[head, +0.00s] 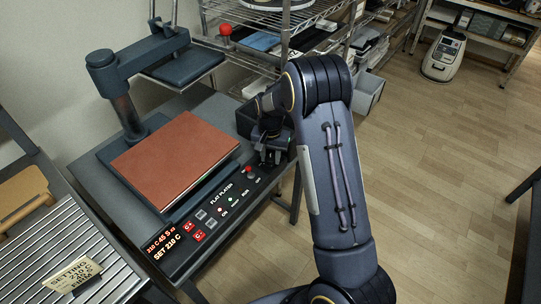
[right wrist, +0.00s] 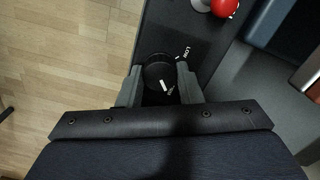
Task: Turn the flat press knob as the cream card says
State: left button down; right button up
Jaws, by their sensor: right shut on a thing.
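The black press knob (right wrist: 160,68) sits on the dark control panel in the right wrist view. A white pointer line shows on it, with "LOW" printed on the panel to its right; another label by the pointer is partly hidden. My right gripper (right wrist: 160,82) is shut on the knob, one finger at each side. In the head view my right gripper (head: 272,152) is over the far right end of the panel and hides the knob. The cream card (head: 72,276) lies at lower left; it reads "SETTING", "210 C" and apparently "FIRM". My left gripper is not in view.
The flat press (head: 175,155) has a brown-red pad and a raised arm swung behind it. Its panel display (head: 166,245) reads "SET 210 C". A red ball-topped knob (right wrist: 224,7) is close to the gripper. Wire shelving (head: 300,45) stands behind; open floor lies right.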

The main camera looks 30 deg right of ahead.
aim_at(270, 158)
jog(key=o, duration=1)
notch_tip(270, 158, up, 8)
jog(key=shift+f, duration=0.1)
